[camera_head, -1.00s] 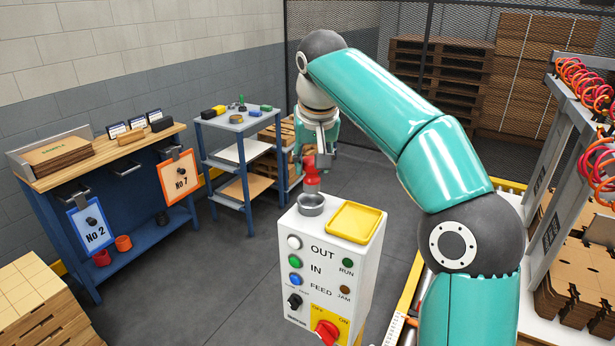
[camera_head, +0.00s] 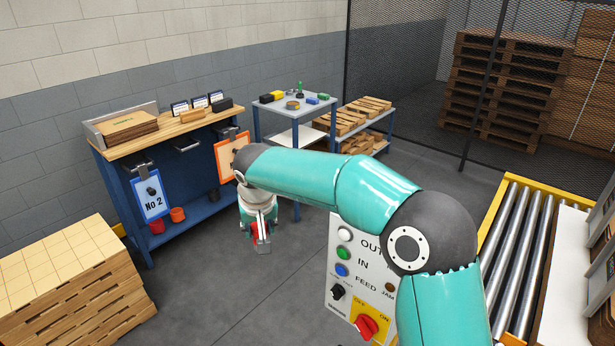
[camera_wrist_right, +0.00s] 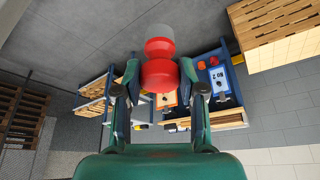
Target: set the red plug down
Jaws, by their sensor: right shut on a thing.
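The red plug (camera_wrist_right: 160,74), a red rounded body with a grey end, is between the two fingers of my right gripper (camera_wrist_right: 160,82) in the right wrist view. The fingers are shut on its red part and the grey end sticks out beyond them. In the head view my right gripper (camera_head: 262,236) hangs left of the control box, over open floor, with a bit of the red plug (camera_head: 257,228) showing. My arm hides part of the control box (camera_head: 340,262). My left gripper is not in view.
A blue workbench (camera_head: 185,122) with hanging boards and cups stands at the left. A blue-grey cart (camera_head: 262,108) holding small items is behind my arm. A pallet stack (camera_head: 70,275) is at the front left, a roller conveyor (camera_head: 520,250) at the right. Floor between is free.

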